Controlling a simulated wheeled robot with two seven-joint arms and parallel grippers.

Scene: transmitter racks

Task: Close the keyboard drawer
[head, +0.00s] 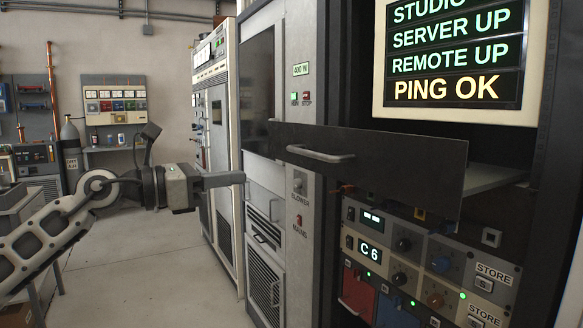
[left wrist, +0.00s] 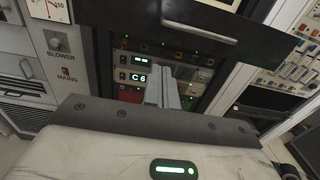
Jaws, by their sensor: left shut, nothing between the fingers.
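The keyboard drawer (head: 400,165) has a dark front panel with a grey bar handle (head: 320,154). It stands pulled out from the rack, and its light tray (head: 495,177) shows behind the panel. My left gripper (head: 240,178) is shut and empty, to the left of the drawer front in the head view and apart from it. In the left wrist view the shut fingers (left wrist: 177,90) point at the rack, and the drawer panel (left wrist: 245,30) with its handle (left wrist: 200,32) crosses the top. My right gripper is not in view.
A screen (head: 455,52) reading PING OK is above the drawer. A panel of knobs and a C 6 display (head: 369,250) is below it. Grey cabinets (head: 213,140) stand to the left. The floor (head: 160,260) between is clear.

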